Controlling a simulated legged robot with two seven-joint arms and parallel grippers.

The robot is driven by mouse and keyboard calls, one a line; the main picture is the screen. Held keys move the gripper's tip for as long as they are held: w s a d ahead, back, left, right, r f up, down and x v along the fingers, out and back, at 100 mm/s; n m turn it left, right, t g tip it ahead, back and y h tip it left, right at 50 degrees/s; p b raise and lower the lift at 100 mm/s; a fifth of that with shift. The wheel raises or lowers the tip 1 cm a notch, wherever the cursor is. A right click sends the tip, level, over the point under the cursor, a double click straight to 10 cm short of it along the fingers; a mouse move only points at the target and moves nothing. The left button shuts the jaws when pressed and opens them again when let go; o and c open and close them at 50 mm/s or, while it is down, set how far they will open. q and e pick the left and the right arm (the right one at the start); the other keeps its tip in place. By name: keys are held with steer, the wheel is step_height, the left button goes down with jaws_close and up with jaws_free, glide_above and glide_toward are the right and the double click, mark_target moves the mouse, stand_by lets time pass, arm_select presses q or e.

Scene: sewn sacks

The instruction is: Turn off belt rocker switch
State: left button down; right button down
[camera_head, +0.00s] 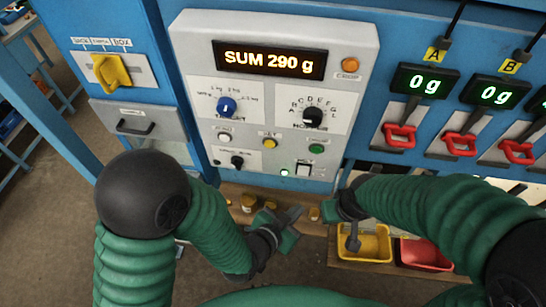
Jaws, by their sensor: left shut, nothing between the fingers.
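A small white rocker switch (303,169) sits at the lower right of the grey control panel (360,45). A lit white-green lamp (284,172) is just left of it. Which way the rocker is tipped is too small to tell. My left gripper (292,219) is shut and empty, below the panel and a little below and left of the switch, apart from it.
The panel has a display reading "SUM 290 g" (270,60), a blue knob (226,106), a black knob (313,116) and several buttons. Below are a wooden ledge with small brown items (248,203), a yellow bin (375,246) and a red bin (426,254). Red levers (399,135) stand right.

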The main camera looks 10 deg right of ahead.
arm_select(q)
steer(key=shift+s+d+r, duration=0.1)
steer(key=shift+d, duration=0.05)
steer(key=p, duration=0.1)
glide_toward(303, 171)
steer(key=d+f, duration=0.4)
steer(key=shift+w+d, duration=0.15)
steer(key=shift+w, duration=0.3)
steer(key=shift+w+d, duration=0.2)
steer(key=shift+w, duration=0.3)
stand_by(1.2)
steer(key=shift+w+r, duration=0.2)
steer(key=shift+w, duration=0.1)
